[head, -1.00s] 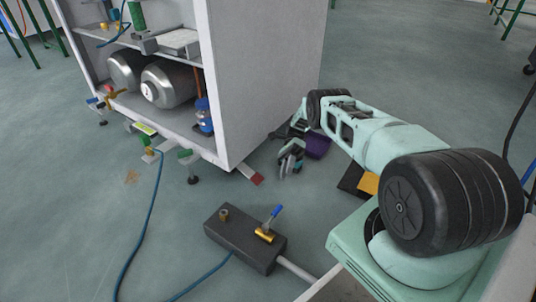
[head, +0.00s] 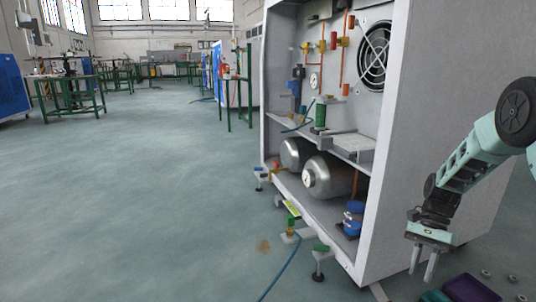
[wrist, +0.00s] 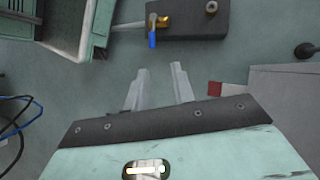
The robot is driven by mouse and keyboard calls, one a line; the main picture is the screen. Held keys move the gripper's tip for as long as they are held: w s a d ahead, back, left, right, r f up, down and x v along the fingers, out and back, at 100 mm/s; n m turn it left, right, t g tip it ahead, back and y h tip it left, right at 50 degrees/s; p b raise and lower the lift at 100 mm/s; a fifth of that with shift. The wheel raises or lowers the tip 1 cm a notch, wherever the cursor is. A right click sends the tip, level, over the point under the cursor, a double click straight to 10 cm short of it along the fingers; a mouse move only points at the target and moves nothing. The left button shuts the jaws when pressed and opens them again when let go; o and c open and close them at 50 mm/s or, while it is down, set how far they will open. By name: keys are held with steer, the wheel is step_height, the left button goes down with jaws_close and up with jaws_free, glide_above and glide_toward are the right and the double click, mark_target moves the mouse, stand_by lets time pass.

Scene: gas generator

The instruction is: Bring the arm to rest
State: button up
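My gripper (head: 424,262) hangs at the lower right of the head view, fingers pointing down, in front of the white cabinet's side. In the wrist view my gripper (wrist: 160,88) shows two pale fingers spread apart with bare floor between them. It is open and empty. My mint-green arm (head: 470,160) is bent, with its elbow high at the right edge and the forearm slanting down to the left.
The open white cabinet (head: 425,110) holds metal tanks (head: 330,177), pipes and a fan. A dark block with a blue-handled valve (wrist: 187,18) lies on the floor beyond my fingers. Purple and dark bins (head: 468,288) are below my gripper. Open floor (head: 130,190) spreads left.

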steer(key=s+a+r+n+t+h, duration=0.2)
steer(key=s+a+r+n+t, duration=0.2)
steer(key=s+r+n, duration=0.3)
steer(key=s+a+r+n+t+h, duration=0.2)
steer(key=s+a+r+n+t, duration=0.15)
steer(key=s+r+n, duration=0.35)
steer(key=s+a+r+n+g+p, duration=0.1)
steer(key=s+a+r+n+p, duration=0.2)
steer(key=s+a+r+p, duration=0.5)
steer(key=s+a+r+n+g+p, duration=0.1)
steer(key=s+a+r+n+p, duration=0.2)
steer(key=s+a+r+p, duration=0.6)
steer(key=w+r+p, duration=0.3)
steer(key=r+p, duration=3.3)
steer(key=r, duration=0.1)
steer(key=shift+a+r+y+p, duration=0.3)
steer(key=shift+a+r, duration=0.05)
steer(key=shift+a, duration=0.05)
